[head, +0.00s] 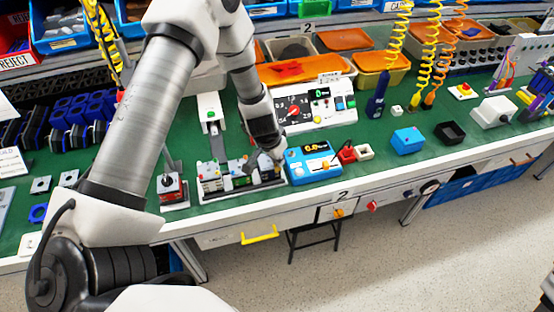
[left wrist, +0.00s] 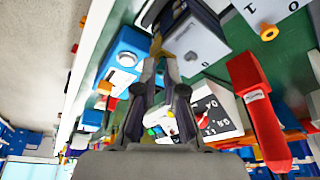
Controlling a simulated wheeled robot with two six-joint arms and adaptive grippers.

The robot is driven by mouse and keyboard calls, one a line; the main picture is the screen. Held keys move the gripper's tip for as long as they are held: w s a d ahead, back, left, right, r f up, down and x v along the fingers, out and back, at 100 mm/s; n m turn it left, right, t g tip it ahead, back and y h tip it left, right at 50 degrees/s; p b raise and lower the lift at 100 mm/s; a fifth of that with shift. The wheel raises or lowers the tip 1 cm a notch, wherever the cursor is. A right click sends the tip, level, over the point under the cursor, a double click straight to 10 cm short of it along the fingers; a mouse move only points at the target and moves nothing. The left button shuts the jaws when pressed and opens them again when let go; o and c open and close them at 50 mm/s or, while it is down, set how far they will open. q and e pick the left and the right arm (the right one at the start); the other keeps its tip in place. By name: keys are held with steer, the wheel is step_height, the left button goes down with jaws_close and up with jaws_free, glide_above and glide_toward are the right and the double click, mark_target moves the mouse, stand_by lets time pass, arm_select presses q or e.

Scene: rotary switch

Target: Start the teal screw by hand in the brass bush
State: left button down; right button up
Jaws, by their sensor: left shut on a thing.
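My left gripper (head: 272,150) reaches down over the green bench, at the right end of a small fixture (head: 240,175) beside a blue meter box. In the left wrist view its two dark fingers (left wrist: 162,72) are closed together at the tips. A small bluish sliver shows between them, which looks like the teal screw; most of it is hidden. A small brownish-gold piece (left wrist: 155,44) lies just beyond the fingertips and may be the brass bush. I cannot tell whether screw and bush touch.
The blue meter box (head: 315,160) stands right of the gripper, and a white panel with a red dial (head: 294,111) behind it. A red-knobbed box (head: 171,187) is to the left. The bench's front edge is close. Green surface is free around the blue box (head: 407,140).

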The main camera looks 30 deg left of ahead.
arm_select(q)
steer(key=shift+m, duration=0.3)
steer(key=m+h+b, duration=0.1)
steer(key=m, duration=0.2)
steer(key=shift+f+b, duration=0.1)
steer(key=shift+b, duration=0.25)
steer(key=shift+m+g+h+b, duration=0.3)
steer(key=shift+m+b, duration=1)
steer(key=shift+f+m+g+h+b, duration=0.15)
steer(key=shift+m+g+h+b, duration=0.2)
steer(key=shift+m+b, duration=2.15)
steer(key=shift+m+g+h+b, duration=0.25)
steer(key=shift+m+b, duration=0.05)
steer(key=shift+b, duration=1.85)
